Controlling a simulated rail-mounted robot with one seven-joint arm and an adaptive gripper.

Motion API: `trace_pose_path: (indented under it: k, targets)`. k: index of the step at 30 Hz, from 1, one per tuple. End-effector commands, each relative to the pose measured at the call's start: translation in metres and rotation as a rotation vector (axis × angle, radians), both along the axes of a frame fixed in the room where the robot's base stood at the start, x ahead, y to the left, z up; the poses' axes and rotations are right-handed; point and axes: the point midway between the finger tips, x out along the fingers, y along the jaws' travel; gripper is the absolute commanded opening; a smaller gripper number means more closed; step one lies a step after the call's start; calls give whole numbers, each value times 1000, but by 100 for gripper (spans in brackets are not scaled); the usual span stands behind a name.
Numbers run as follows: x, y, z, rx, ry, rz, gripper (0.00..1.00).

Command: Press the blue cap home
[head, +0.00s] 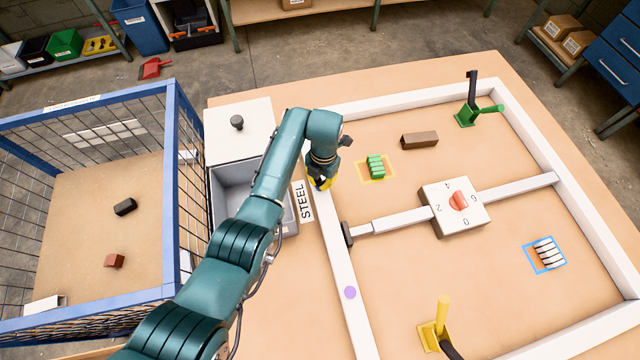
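No blue cap and no press that I can make out show in the head view. My gripper (322,184) points down at the end of my teal arm, over the left white rail beside the STEEL label. It is small and partly hidden by the arm's wrist, with some yellow showing at its tip. I cannot tell whether its fingers are open or shut, or whether they hold anything.
A white-railed frame (350,300) holds a dial box (443,218) with red knob, green clamp (465,117), yellow clamp (432,335), brown block (419,140), green pieces (375,167) and white pieces (547,253). A grey bin (230,185) and blue-edged cage (171,200) stand left.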

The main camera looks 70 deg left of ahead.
Motion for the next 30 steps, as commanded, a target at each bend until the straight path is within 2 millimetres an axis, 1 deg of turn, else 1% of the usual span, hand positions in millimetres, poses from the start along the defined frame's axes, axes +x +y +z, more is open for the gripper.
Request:
trace_pose_path:
  k: [1,3,5,9,12,15,17,20,26,28,30]
  targets:
    - [0,-1,-10,-2,1,0,0]
    - [0,0,-17,-1,2,0,0]
    - [0,0,-13,0,0,0,0]
    - [1,0,-14,-1,1,0,0]
    - [10,8,-16,2,-1,-1,0]
    - [20,16,-12,2,-1,-1,0]
    - [23,18,-9,0,0,-1,0]
    - [24,18,-4,-3,2,-1,0]
    - [24,18,-2,-1,1,0,0]
    - [24,19,2,1,-1,0,0]
    - [26,20,11,3,-2,0,0]
